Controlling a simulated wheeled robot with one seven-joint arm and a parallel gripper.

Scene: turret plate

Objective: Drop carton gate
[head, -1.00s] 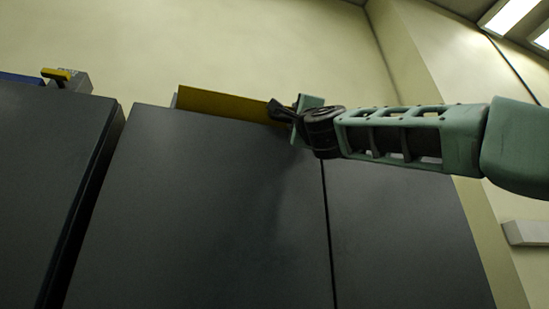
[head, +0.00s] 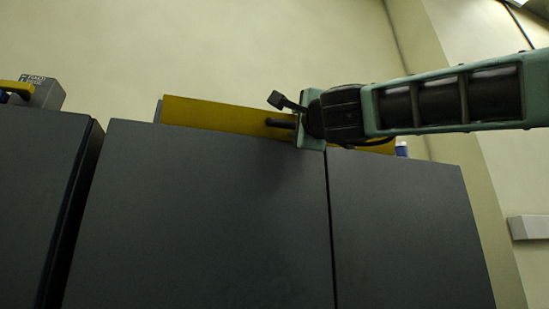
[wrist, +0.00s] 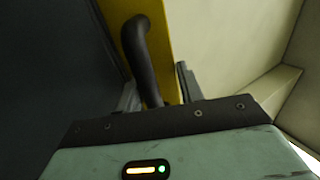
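The carton gate appears as a long yellow panel (head: 215,115) along the top of the dark grey cabinet (head: 200,200). More of its yellow shows right of my gripper. In the wrist view the yellow panel (wrist: 159,25) carries a curved dark handle (wrist: 142,60). My gripper (head: 277,112) is at the panel, with its fingers pointing left in the head view. In the wrist view my gripper (wrist: 158,88) is open, one finger on each side of the handle's lower end. Gaps show beside the handle, and I cannot tell whether either finger touches it. My wrist hides part of the panel.
A grey box with a label (head: 45,92) and a yellow bar stands on the left cabinet (head: 38,190). A small blue and white thing (head: 401,149) shows at the panel's right end. A pale wall (head: 250,45) rises behind; a wall ledge (head: 530,227) is at right.

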